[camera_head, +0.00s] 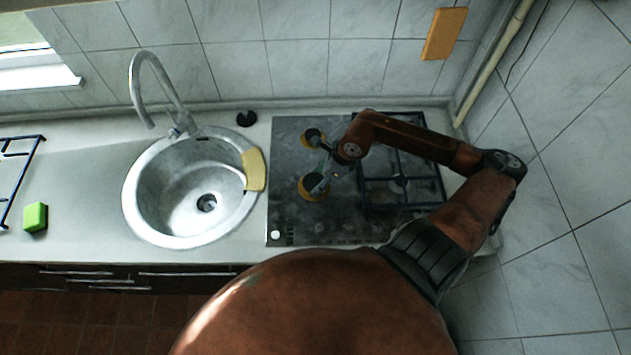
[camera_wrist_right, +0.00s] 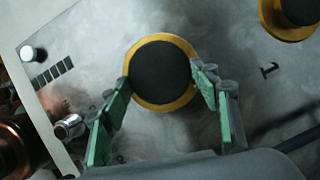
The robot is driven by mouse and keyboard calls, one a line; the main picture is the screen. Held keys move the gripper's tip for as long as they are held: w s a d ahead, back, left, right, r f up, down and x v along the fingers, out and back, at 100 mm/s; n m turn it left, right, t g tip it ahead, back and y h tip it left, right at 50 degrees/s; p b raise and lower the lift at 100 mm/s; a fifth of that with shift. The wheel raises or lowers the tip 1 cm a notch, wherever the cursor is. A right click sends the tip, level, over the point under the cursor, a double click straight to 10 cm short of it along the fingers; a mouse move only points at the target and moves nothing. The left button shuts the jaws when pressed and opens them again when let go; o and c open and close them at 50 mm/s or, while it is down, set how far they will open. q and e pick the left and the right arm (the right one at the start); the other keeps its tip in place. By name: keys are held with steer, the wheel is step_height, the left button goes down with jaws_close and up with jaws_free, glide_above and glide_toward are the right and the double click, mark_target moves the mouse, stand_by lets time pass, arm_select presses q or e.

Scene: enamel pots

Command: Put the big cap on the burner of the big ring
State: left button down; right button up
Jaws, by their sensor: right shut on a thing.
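The big cap (camera_wrist_right: 160,72) is a flat black disc seen from above in the wrist view. It lies over a brass-coloured ring, the big ring's burner (camera_wrist_right: 133,58), which shows as a rim around it. My right gripper (camera_wrist_right: 160,80) is shut on the cap, with one green-padded finger on each side. I cannot tell whether the cap rests flat on the burner. In the head view my right gripper (camera_head: 318,184) reaches down over this near burner (camera_head: 305,190), and the cap is mostly hidden there. My left gripper is not in view.
A smaller burner (camera_head: 311,135) with a black top stands behind on the hob (camera_head: 290,215). A dark grate (camera_head: 405,205) covers the hob's right side. A small black round thing (camera_head: 247,118) stands behind the sink (camera_head: 135,220). A yellow cloth (camera_head: 254,168) hangs on its rim.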

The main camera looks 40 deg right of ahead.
steer(key=shift+f, duration=0.15)
steer(key=o, duration=1.3)
steer(key=p+v, duration=0.1)
steer(key=v, duration=1.1)
